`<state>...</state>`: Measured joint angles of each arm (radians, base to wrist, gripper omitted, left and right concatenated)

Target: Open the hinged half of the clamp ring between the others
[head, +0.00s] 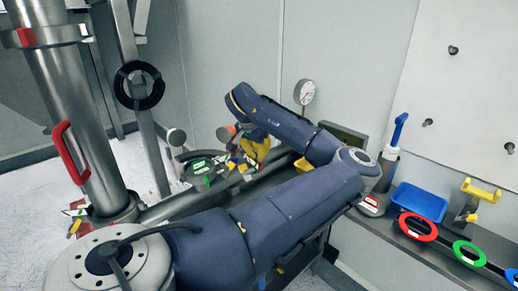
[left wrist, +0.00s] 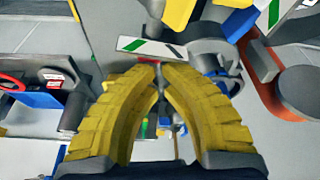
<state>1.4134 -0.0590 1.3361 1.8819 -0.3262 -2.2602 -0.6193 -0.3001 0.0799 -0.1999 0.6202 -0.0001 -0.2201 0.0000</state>
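The clamp hardware is a crowded cluster of grey parts at the middle of the head view, beside my left gripper (head: 252,150). A grey part with a white and green label (head: 200,165) shows there; I cannot tell which clamp ring is the one between the others. In the left wrist view, my yellow fingers (left wrist: 160,74) curve together and their tips nearly meet, just below a white and green label (left wrist: 150,46). A grey curved part (left wrist: 205,52) lies right of the tips. Whether anything is pinched is unclear. My right gripper is not in view.
A steel column with a red handle (head: 70,152) and a black handwheel (head: 138,85) stand at left. A gauge (head: 305,92) is behind my arm. The right bench holds a blue tray (head: 419,202), a red ring (head: 418,227) and a green ring (head: 469,253).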

